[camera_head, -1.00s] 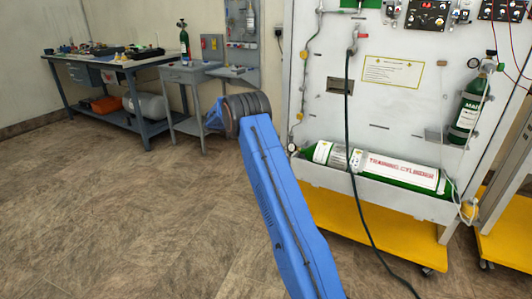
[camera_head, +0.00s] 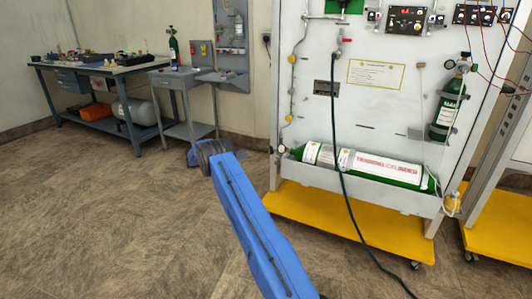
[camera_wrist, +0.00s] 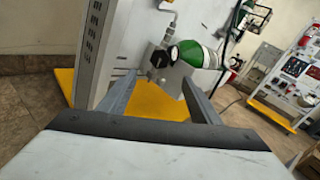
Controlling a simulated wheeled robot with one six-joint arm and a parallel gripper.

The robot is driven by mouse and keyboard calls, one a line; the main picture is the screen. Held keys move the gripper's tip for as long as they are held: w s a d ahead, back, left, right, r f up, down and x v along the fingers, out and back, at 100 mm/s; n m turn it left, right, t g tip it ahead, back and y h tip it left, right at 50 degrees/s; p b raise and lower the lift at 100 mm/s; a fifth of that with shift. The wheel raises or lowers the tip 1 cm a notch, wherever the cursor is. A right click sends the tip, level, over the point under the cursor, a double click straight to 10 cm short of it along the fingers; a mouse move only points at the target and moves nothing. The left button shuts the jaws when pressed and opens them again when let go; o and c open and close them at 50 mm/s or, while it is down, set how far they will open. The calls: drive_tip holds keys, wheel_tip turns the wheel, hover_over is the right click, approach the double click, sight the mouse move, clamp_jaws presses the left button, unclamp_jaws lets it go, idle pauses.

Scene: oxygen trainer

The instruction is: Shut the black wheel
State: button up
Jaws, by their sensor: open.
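In the wrist view, a black wheel (camera_wrist: 158,60) sits at the end of a green and white cylinder (camera_wrist: 197,55), with a metal pipe rising beside it. My gripper (camera_wrist: 158,80) is open, its two grey fingers reaching forward on either side of the wheel's direction. The wheel shows beyond the fingertips, and nothing is visible between the fingers. There a green training cylinder (camera_head: 388,169) lies in a white tray on the trainer. I cannot tell for sure whether it is the cylinder in the wrist view.
The white trainer panel (camera_head: 375,110) stands on a yellow wheeled base (camera_head: 345,225), with a dark hose (camera_head: 348,195) hanging in front. A vented grey panel (camera_wrist: 92,50) is close on the left in the wrist view. The floor (camera_head: 110,220) at left is clear before the workbench (camera_head: 100,68).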

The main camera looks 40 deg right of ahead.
sight(270, 150)
drive_tip(key=x, duration=1.4)
drive_tip(key=shift+s+d, duration=0.15)
drive_tip(key=shift+d, duration=0.25)
drive_tip(key=c, duration=1)
